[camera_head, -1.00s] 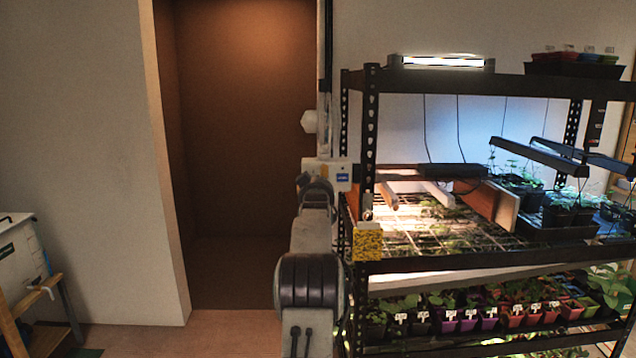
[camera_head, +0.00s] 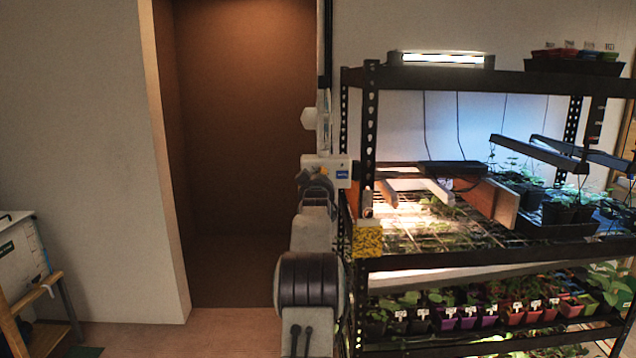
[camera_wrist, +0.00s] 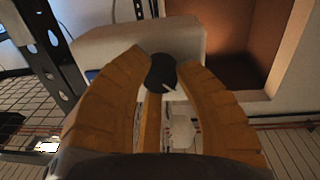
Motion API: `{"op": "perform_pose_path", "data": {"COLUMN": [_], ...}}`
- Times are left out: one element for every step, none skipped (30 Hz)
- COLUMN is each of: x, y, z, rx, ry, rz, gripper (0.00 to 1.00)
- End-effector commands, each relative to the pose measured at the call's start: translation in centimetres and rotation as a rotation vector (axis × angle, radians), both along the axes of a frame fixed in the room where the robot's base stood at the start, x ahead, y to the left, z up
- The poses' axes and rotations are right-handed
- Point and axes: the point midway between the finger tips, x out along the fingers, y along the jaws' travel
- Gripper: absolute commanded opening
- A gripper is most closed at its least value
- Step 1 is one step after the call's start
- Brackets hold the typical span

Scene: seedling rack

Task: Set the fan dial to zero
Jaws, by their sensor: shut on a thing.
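The fan dial is a round dark knob (camera_wrist: 161,72) with a pale pointer mark, on the face of a white box (camera_wrist: 190,40). In the wrist view the mark points toward the lower right of the picture. In the head view the white box (camera_head: 341,172) with a blue label is fixed beside the rack's front left post. My gripper (camera_head: 314,178) is at its left part there, and my arm hides the knob.
A black metal rack (camera_head: 370,130) with lamps and several seedling pots stands right of my arm. A yellow card (camera_head: 367,240) hangs on its post. A brown recess (camera_head: 240,130) opens to the left. A wooden stand (camera_head: 45,300) is at the far left.

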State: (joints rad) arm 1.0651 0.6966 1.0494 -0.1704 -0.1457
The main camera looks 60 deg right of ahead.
Motion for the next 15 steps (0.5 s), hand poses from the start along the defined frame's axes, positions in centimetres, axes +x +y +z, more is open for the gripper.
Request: {"op": "perform_pose_path", "data": {"x": [0.13, 0.12, 0.13, 0.14, 0.15, 0.16, 0.16, 0.18, 0.18, 0.19, 0.20, 0.20, 0.20, 0.21, 0.21], "y": [0.13, 0.14, 0.15, 0.17, 0.18, 0.20, 0.20, 0.21, 0.22, 0.23, 0.23, 0.24, 0.25, 0.25, 0.25], "z": [0.08, 0.03, 0.07, 0.10, 0.11, 0.24, 0.33, 0.38, 0.45, 0.50, 0.56, 0.61, 0.65, 0.69, 0.73], "rx": [-0.028, -0.037, -0.051, -0.063, -0.074, -0.089, -0.100, -0.107, -0.117, -0.121, -0.126, -0.129, -0.130, -0.131, -0.131], "ry": [0.013, 0.028, 0.049, 0.066, 0.084, 0.109, 0.124, 0.137, 0.153, 0.160, 0.167, 0.173, 0.175, 0.176, 0.175], "rz": [0.002, 0.002, 0.002, 0.002, 0.002, 0.002, 0.002, 0.002, 0.002, 0.002, 0.002, 0.002, 0.002, 0.002, 0.002], "gripper": [0.00, 0.00, 0.00, 0.00, 0.00, 0.00, 0.00, 0.00, 0.00, 0.00, 0.00, 0.00, 0.00, 0.00, 0.00]}}
